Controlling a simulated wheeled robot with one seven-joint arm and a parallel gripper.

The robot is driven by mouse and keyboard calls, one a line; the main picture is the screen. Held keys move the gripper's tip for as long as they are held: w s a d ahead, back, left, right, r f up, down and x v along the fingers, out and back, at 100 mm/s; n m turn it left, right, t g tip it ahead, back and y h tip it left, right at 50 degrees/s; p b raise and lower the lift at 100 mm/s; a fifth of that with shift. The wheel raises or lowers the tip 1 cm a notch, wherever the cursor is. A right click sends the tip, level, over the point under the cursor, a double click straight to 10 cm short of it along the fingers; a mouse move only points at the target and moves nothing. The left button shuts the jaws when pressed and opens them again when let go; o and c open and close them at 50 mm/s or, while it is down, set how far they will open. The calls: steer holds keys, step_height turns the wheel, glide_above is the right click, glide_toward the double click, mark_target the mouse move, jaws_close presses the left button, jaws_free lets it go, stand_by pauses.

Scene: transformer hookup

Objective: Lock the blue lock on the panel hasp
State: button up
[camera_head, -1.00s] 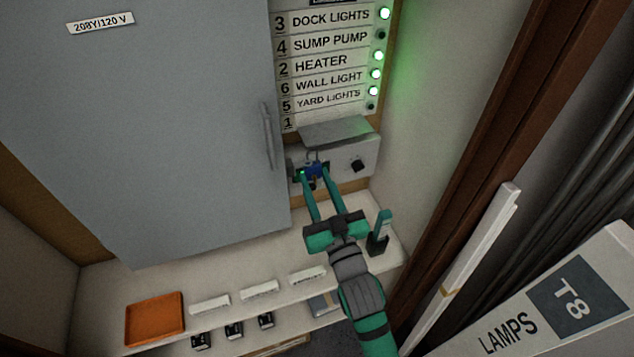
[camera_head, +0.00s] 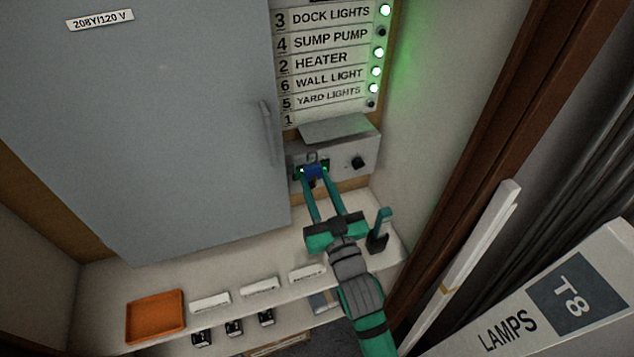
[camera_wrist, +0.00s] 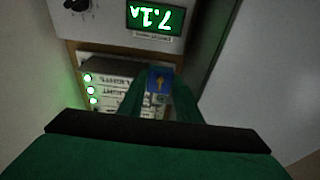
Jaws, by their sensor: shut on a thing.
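The blue lock (camera_head: 313,171) is between the fingertips of my gripper (camera_head: 314,172), which is shut on it. Its grey shackle points up, in front of the small grey box below the label panel. In the wrist view the lock (camera_wrist: 158,79) shows its blue face with a brass-coloured mark, between the two green fingers. The panel hasp is not clearly visible; my gripper and the lock cover that area. I cannot tell whether the shackle passes through it.
A large grey cabinet door (camera_head: 170,120) stands left. The shelf below holds an orange tray (camera_head: 155,317) and a green-handled item (camera_head: 379,230). A lamp box (camera_head: 545,310) is right.

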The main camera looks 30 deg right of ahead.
steer(key=shift+f, duration=0.35)
steer(key=o, duration=1.3)
steer(key=shift+c, duration=0.2)
steer(key=shift+s, duration=0.1)
steer(key=shift+r+v, duration=0.25)
steer(key=shift+v, duration=0.95)
steer(key=shift+r+v, duration=0.25)
steer(key=shift+v, duration=0.9)
steer(key=shift+s, duration=0.15)
steer(key=v, duration=1.1)
